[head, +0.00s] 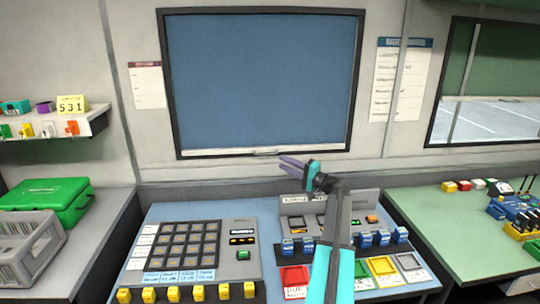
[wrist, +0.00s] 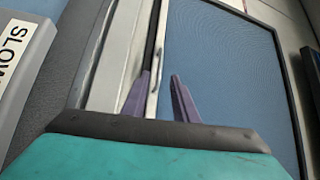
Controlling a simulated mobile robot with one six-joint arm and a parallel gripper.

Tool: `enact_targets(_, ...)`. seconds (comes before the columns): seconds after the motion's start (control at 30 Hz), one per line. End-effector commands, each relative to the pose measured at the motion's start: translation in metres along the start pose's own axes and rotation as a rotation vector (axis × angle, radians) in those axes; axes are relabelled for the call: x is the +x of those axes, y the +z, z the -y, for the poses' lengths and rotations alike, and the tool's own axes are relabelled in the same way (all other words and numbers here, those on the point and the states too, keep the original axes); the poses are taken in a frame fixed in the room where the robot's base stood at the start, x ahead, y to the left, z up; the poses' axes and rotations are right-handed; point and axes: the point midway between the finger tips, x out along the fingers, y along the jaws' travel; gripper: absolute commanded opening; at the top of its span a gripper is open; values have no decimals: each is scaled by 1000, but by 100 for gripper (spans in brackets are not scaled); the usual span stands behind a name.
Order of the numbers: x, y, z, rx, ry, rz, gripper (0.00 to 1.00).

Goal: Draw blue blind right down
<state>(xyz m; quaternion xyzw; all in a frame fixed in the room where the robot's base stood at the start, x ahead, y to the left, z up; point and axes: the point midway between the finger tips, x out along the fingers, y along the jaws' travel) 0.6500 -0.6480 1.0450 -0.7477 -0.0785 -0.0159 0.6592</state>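The blue blind (head: 260,80) covers almost the whole framed window. Its pale bottom bar (head: 215,153) lies just above the lower frame, with a small handle (head: 265,154) near the middle. My gripper (head: 284,162) is just below and right of that handle, in front of the lower frame. In the wrist view the purple fingers (wrist: 160,75) stand apart, with the pale bar (wrist: 156,62) showing between their tips and the blue blind (wrist: 222,60) to the right. I see no clear contact between fingers and bar.
A console with a keypad (head: 188,245) and several coloured switches stands below the window. A second window with a green blind (head: 505,70) is at the right. A green case (head: 45,198) and a grey crate (head: 30,250) are at the left.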

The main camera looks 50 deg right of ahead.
Motion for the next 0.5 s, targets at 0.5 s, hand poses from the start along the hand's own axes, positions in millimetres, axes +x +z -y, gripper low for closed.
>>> enact_targets(0.5,73,-2,2,0,1,-1,26)
